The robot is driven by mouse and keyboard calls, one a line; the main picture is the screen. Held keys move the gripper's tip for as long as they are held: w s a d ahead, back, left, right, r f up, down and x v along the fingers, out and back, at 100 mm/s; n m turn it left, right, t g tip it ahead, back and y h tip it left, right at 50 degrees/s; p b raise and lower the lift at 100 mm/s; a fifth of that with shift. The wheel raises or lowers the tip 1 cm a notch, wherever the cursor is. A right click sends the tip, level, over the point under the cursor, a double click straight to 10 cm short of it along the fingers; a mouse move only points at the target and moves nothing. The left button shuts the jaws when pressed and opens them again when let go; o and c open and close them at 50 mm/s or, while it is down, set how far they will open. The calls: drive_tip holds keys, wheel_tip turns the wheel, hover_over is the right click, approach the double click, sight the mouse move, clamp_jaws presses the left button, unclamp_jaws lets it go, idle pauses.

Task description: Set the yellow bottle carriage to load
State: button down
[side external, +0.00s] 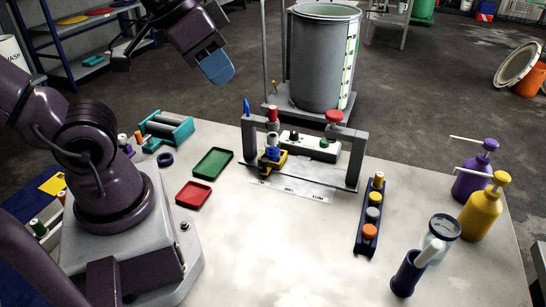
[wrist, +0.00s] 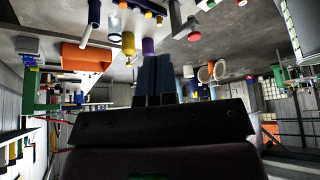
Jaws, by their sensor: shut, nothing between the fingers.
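The yellow bottle carriage (side external: 268,167) sits low at the left end of the grey disperser frame (side external: 353,165). A small blue part (side external: 272,153) shows on it. A pale strip (side external: 300,190) with several small dark labels runs along the front of the frame. The carriage is near the leftmost label; the lettering is too small to read surely. My gripper (side external: 218,68) is high above the table, behind and left of the frame, well apart from the carriage. Its blue fingers are shut and empty; they also show in the wrist view (wrist: 153,80). I cannot make out the carriage in the wrist view.
A large grey drum (side external: 322,60) stands behind. Green (side external: 213,163) and red (side external: 194,194) trays lie left; a dark rack (side external: 366,220) with several caps and a yellow pump bottle (side external: 481,213) stand right. The table's front middle is clear.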

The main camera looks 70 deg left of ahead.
drive_tip(key=c, duration=1.8)
unclamp_jaws()
drive_tip(key=o, duration=0.4)
drive_tip(key=shift+d+f, duration=0.1)
drive_tip(key=shift+d, duration=0.05)
drive_tip(key=o, duration=0.4)
drive_tip(key=w+f+g, duration=0.1)
drive_tip(key=f, duration=0.1)
drive_tip(key=f+g, duration=0.1)
drive_tip(key=f, duration=0.2)
drive_tip(key=w+f+g+h, duration=0.1)
drive_tip(key=f, duration=0.1)
drive_tip(key=shift+w+f+n+g, duration=0.3)
drive_tip(key=shift+f+n, duration=0.1)
drive_tip(key=n+t+y, duration=0.1)
drive_tip(key=n+y, duration=0.3)
drive_tip(key=n, duration=0.4)
approach(264, 160)
drive_tip(key=x, duration=1)
drive_tip(key=shift+w+f, duration=0.15)
drive_tip(key=shift+f, duration=0.15)
